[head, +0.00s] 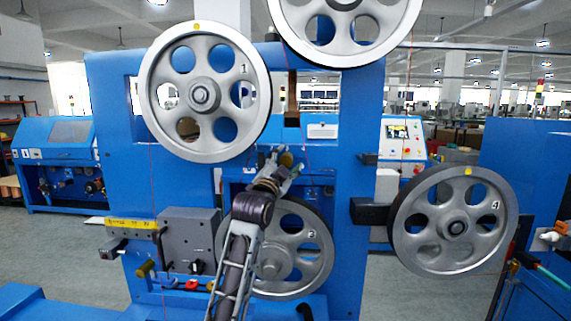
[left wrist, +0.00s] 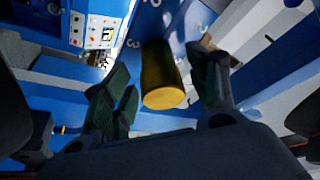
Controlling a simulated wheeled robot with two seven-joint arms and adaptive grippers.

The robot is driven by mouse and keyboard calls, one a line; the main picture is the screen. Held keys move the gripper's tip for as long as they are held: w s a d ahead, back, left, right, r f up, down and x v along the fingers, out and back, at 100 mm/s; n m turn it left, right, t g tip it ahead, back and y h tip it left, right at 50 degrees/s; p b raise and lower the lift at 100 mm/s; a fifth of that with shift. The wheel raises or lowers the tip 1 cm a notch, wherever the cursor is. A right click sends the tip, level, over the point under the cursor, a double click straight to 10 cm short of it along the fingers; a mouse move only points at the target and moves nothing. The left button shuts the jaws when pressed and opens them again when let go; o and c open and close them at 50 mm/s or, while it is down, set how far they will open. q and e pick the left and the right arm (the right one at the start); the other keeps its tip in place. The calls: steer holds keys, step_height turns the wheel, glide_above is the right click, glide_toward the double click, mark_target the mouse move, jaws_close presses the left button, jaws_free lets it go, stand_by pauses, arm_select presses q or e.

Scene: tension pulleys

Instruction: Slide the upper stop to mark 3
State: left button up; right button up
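A gold cylindrical knob (head: 287,159), which looks like the upper stop, sits on the blue machine front below the vertical slot. My left gripper (head: 281,166) is right at it, partly covering it. In the left wrist view the gold knob (left wrist: 163,78) stands between the two spread fingers of my left gripper (left wrist: 165,92), with a visible gap on both sides. The gripper is open. A mark 3 (left wrist: 134,44) shows on the blue panel beside the knob, with other marks partly visible. My right gripper is in neither view.
A wheel marked 1 (head: 184,125) is at upper left, another wheel (head: 345,50) at top, and one (head: 455,245) at right. A lower wheel (head: 305,275) is partly behind my left arm. A grey box (head: 189,240) with a yellow scale (head: 130,223) is at lower left.

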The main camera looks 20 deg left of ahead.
arm_select(q)
steer(key=v, duration=1.2)
stand_by(0.6)
stand_by(1.1)
